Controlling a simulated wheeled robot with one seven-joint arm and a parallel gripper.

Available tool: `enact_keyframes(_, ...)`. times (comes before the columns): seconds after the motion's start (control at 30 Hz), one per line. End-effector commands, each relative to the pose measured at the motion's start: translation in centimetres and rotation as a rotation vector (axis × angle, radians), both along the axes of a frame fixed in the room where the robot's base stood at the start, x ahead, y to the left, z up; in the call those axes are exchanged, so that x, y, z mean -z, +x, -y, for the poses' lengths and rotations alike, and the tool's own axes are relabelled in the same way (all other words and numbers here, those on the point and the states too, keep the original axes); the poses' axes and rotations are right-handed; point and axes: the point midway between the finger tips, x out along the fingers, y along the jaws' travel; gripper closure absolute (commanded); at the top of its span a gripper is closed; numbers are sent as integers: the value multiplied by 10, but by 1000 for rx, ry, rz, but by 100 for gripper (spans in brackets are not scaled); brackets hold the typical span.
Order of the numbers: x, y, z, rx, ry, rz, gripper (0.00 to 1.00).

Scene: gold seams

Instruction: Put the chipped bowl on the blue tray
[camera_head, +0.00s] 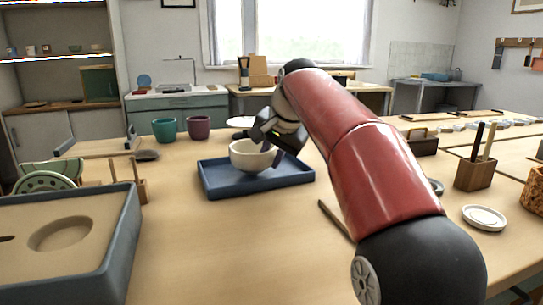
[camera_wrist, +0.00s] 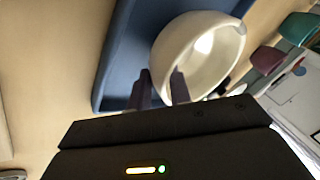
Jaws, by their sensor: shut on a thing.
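The bowl (camera_head: 251,158) is cream-white and upright, over the middle of the blue tray (camera_head: 214,186). In the wrist view the bowl (camera_wrist: 204,62) shows its pale inside, and the blue tray (camera_wrist: 121,60) lies beneath it. My gripper (camera_head: 276,151) reaches down at the bowl's right side in the head view. In the wrist view its two fingers (camera_wrist: 160,88) are at the near rim, shut on the bowl's wall.
A teal cup (camera_head: 164,130) and a purple cup (camera_head: 198,127) stand behind the tray to the left. A grey-blue box with a tan insert (camera_head: 90,215) fills the near left. A wooden tool holder (camera_head: 475,174) and a white dish (camera_head: 484,217) are at right. The table before the tray is clear.

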Motion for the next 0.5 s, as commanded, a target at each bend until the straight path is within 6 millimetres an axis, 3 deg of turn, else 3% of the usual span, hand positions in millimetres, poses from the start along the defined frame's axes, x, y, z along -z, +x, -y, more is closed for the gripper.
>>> enact_keyframes(0.43, 9, 0, 0, 0, 0, 1, 100)
enact_keyframes(0.47, 9, 0, 0, 0, 0, 1, 79)
enact_keyframes(0.5, 8, 0, 0, 0, 0, 1, 74)
